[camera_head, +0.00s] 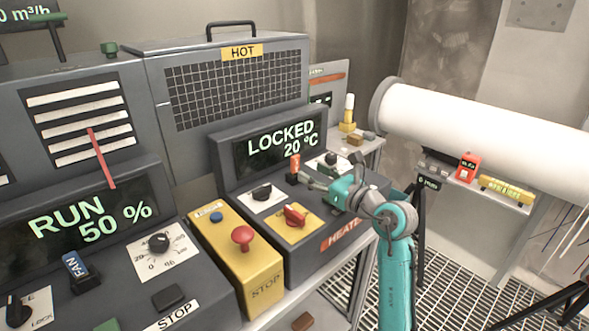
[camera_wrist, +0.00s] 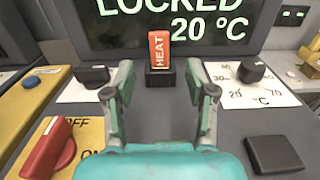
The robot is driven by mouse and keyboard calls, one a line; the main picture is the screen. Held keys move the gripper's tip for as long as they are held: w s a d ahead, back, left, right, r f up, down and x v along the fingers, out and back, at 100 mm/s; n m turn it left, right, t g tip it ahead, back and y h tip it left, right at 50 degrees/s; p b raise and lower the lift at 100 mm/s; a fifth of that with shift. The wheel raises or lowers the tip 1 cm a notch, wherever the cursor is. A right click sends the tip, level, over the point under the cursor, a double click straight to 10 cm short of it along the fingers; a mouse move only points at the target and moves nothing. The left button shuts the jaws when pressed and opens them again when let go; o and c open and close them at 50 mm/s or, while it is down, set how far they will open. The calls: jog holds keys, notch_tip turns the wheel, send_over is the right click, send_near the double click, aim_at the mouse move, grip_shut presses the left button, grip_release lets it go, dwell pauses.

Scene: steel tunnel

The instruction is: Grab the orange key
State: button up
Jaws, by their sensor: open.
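The orange key (camera_wrist: 159,48), labelled HEAT, stands upright in a black holder (camera_wrist: 160,80) on the heater panel, just below the LOCKED 20 °C display. It also shows in the head view (camera_head: 295,162), to the left of my gripper (camera_head: 309,178). In the wrist view my gripper (camera_wrist: 163,84) is open, its two fingers apart. The key stands beyond the fingertips, roughly centred between them in the picture. Nothing is between the fingers, and I see no contact with the key.
A red knob (camera_wrist: 50,150) and black knobs (camera_wrist: 94,76) (camera_wrist: 251,70) stand on the panel around the fingers. A dark square button (camera_wrist: 273,154) is at lower right. The display (camera_wrist: 195,22) rises behind the key. A yellow box with a red stop button (camera_head: 242,235) stands left of the heater.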

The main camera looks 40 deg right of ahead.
aim_at(297, 163)
jog(key=shift+w+a, duration=0.15)
jog(key=shift+w, duration=2.65)
grip_shut()
